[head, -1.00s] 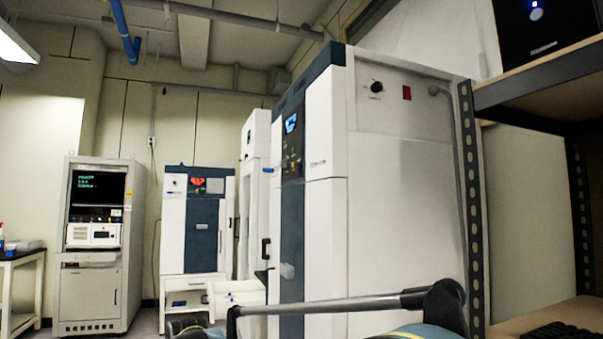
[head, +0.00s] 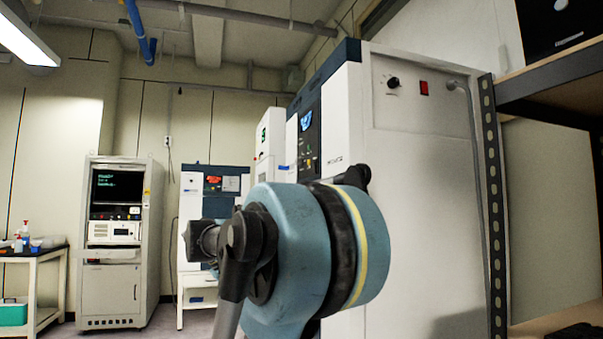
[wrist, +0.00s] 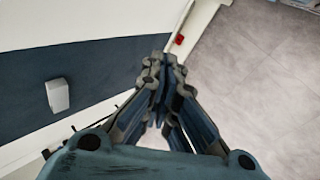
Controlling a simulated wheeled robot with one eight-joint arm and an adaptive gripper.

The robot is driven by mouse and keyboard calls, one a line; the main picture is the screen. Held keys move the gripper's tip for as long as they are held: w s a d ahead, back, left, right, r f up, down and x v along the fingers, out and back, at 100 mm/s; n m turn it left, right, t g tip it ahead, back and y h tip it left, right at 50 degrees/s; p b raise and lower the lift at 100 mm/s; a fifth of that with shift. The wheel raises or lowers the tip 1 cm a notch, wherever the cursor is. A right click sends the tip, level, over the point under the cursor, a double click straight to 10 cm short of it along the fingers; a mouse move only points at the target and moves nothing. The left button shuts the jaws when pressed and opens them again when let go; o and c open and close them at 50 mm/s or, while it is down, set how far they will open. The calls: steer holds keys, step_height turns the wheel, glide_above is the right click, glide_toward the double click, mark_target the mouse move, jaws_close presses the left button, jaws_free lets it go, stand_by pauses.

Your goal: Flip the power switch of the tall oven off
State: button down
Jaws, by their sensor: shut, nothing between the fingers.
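The tall oven (head: 408,180) is a tall white cabinet with a dark blue front at the centre right of the head view. A red switch (head: 424,88) sits high on its white side panel, right of a black knob (head: 393,82). Whether the switch is on or off is too small to tell. My gripper (wrist: 160,62) is shut and empty in the wrist view, its tips beside a narrow white surface. A small red piece (wrist: 179,40) shows just beyond the tips; I cannot tell whether they touch. My gripper is not visible in the head view, where my arm covers the oven's lower front.
A dark metal shelf post (head: 492,190) stands close right of the oven. A grey hose runs down the side panel. A smaller blue-and-white cabinet (head: 192,240) and an instrument rack (head: 118,240) stand further left. Grey floor (wrist: 260,85) is clear at the wrist view's right.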

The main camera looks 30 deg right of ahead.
mark_target(314, 167)
steer(key=w+d+r+m+g+h, duration=0.1)
steer(key=w+d+r+h, duration=0.2)
steer(key=r, duration=1)
steer(key=w+d+r+m+g+h, duration=0.1)
steer(key=w+d+r+h, duration=0.3)
steer(key=w+r, duration=0.4)
steer(key=w+d+r+g+h, duration=0.2)
steer(key=w+d+r+h, duration=0.2)
steer(key=r, duration=1.5)
steer(key=shift+w+d+m+g, duration=0.3)
steer(key=shift+w+m+g, duration=0.1)
steer(key=shift+w, duration=0.75)
steer(key=shift+d+r, duration=0.1)
steer(key=x, duration=1.3)
steer(key=shift+d, duration=0.35)
steer(key=shift+s+r, duration=0.1)
steer(key=shift+r, duration=0.05)
